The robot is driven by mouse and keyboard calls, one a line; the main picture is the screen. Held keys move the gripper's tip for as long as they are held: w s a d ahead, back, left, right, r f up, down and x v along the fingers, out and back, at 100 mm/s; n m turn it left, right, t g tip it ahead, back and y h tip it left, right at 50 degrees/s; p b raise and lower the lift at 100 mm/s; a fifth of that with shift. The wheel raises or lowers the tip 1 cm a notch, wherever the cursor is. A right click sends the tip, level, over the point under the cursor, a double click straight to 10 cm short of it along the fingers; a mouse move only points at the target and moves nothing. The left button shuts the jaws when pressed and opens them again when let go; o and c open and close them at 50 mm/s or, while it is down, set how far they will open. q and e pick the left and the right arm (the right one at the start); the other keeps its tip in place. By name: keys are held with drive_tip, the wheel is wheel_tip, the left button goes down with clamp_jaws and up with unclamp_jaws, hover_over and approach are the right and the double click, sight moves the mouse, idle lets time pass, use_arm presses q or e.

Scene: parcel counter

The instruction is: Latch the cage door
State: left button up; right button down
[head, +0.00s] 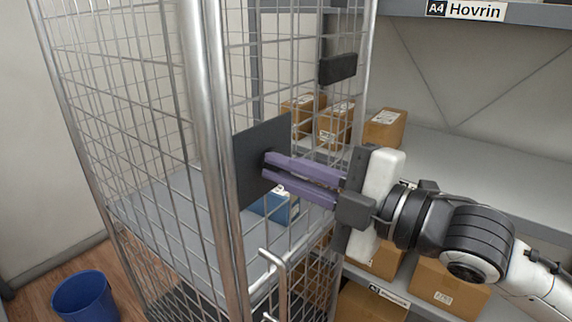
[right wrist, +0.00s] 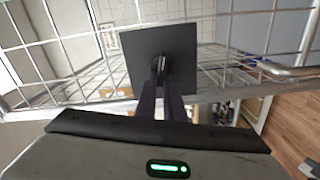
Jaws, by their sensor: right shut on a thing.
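The wire-mesh cage (head: 215,150) stands at the left and middle of the head view. A dark square latch plate (head: 262,150) sits on its mesh side facing my right arm; it also shows in the right wrist view (right wrist: 145,45). My right gripper (head: 268,168), with purple fingers, reaches in from the right and is shut on a small latch knob (right wrist: 161,68) at the plate. The fingers hide most of the knob. I cannot tell whether the door is flush with its frame. My left gripper is not in view.
A blue box (head: 272,206) shows beyond the mesh, below my fingers. A metal handle (head: 275,262) sticks out low on the cage. Shelves with cardboard boxes (head: 385,128) stand behind at the right. A blue bin (head: 85,297) is on the floor at the lower left.

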drive_tip(key=shift+f+n+p, duration=0.25)
drive_tip(key=shift+n+p, duration=0.1)
drive_tip(key=shift+n, duration=1.15)
drive_tip(key=c, duration=1.9)
unclamp_jaws()
drive_tip(key=shift+o, duration=0.2)
drive_tip(key=shift+s, duration=0.1)
drive_tip(key=b+v, duration=0.1)
drive_tip(key=v, duration=0.9)
drive_tip(key=shift+d, duration=0.1)
